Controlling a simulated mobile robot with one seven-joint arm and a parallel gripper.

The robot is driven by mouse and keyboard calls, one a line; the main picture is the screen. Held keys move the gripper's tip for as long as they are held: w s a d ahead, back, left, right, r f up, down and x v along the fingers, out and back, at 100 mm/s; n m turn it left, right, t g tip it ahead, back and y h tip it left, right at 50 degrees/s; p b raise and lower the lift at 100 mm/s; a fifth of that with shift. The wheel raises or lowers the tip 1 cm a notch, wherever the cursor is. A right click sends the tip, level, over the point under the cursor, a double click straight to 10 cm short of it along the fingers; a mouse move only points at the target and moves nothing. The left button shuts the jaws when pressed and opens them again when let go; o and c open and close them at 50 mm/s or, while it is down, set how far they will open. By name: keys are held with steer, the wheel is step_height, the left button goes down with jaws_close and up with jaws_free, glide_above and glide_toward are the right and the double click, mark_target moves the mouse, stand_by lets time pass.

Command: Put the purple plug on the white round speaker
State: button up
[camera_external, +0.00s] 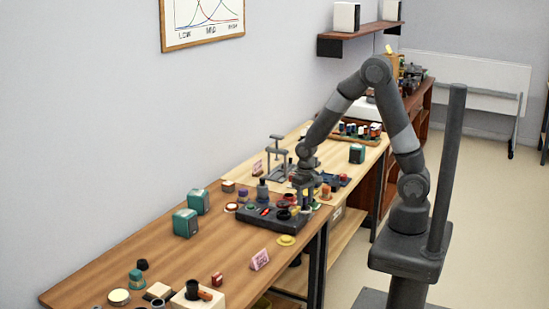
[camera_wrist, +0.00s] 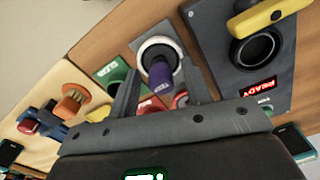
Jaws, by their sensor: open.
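In the wrist view the purple plug (camera_wrist: 160,77) is between the two fingers of my gripper (camera_wrist: 160,68). The fingers are open, with a gap visible on either side of the plug. Directly behind the plug is the white round speaker (camera_wrist: 147,44), a pale ring with a dark centre on a grey square plate. The plug overlaps the dark centre and looks upright on it, though its base is hidden. In the external view my gripper (camera_external: 305,202) is low over the workbench, at the right of the dark console; plug and speaker are not clear there.
A dark console (camera_external: 262,221) with red lights lies close by; the wrist view shows a yellow handle (camera_wrist: 268,17) on it. An orange knob (camera_wrist: 72,101) and a green block (camera_wrist: 110,73) are left of the fingers. Teal boxes (camera_external: 186,222) stand on the wooden bench.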

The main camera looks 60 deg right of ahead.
mark_target(305, 197)
step_height(305, 197, up, 12)
steer(key=s+d+r+n+t, duration=0.1)
steer(key=s+d+r+t, duration=0.1)
steer(key=s+r, duration=0.5)
steer(key=s+d+r+n+t, duration=0.2)
steer(key=s+r, duration=0.4)
steer(key=s, duration=0.3)
steer(key=shift+s+d+r+n+t, duration=0.3)
steer(key=shift+s+r+t, duration=0.1)
steer(key=shift+t, duration=0.4)
stand_by(0.3)
